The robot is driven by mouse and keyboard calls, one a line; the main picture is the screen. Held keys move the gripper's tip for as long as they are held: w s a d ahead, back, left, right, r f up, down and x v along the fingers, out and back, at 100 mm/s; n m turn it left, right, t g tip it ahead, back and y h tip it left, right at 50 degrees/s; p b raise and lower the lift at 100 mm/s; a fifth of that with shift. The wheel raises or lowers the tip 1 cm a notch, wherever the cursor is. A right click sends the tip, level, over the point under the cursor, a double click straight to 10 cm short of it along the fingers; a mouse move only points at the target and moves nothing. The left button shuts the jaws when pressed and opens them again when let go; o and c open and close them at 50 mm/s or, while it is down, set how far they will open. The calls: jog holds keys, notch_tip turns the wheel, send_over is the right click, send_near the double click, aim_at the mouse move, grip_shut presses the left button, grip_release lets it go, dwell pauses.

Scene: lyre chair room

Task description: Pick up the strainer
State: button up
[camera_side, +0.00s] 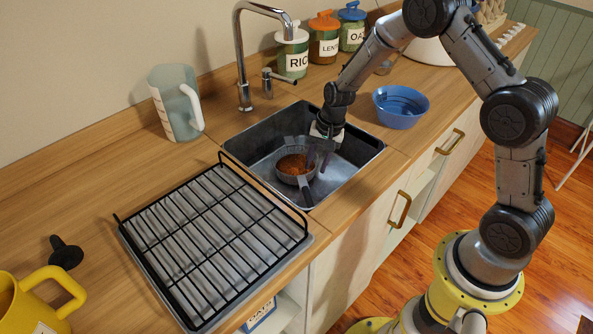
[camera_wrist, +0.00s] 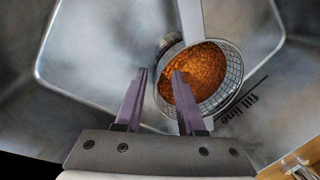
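The strainer (camera_side: 294,179) is a round mesh bowl in the sink, holding orange-brown lentil-like grains (camera_side: 296,163). In the wrist view the strainer (camera_wrist: 233,78) is right of centre, with a pale straight handle (camera_wrist: 188,20) running to the top edge. My gripper (camera_side: 318,160) reaches down into the sink, at the strainer's right side in the side view. In the wrist view my gripper (camera_wrist: 158,72) has its two purple fingers apart with nothing held between them. The right finger overlaps the strainer's near rim. I cannot tell whether it touches.
The sink's walls (camera_side: 358,158) surround the gripper and strainer. A faucet (camera_side: 241,60) stands behind. A black drying rack (camera_side: 215,240) is at the left, a blue bowl (camera_side: 400,108) at the right. A measuring jug (camera_side: 174,103) and lidded jars (camera_side: 323,42) stand along the wall.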

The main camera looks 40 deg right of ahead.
jog(key=shift+w+f, duration=0.2)
jog(key=shift+f, duration=0.8)
grip_shut()
jog(key=shift+r, duration=0.1)
dwell(0.6)
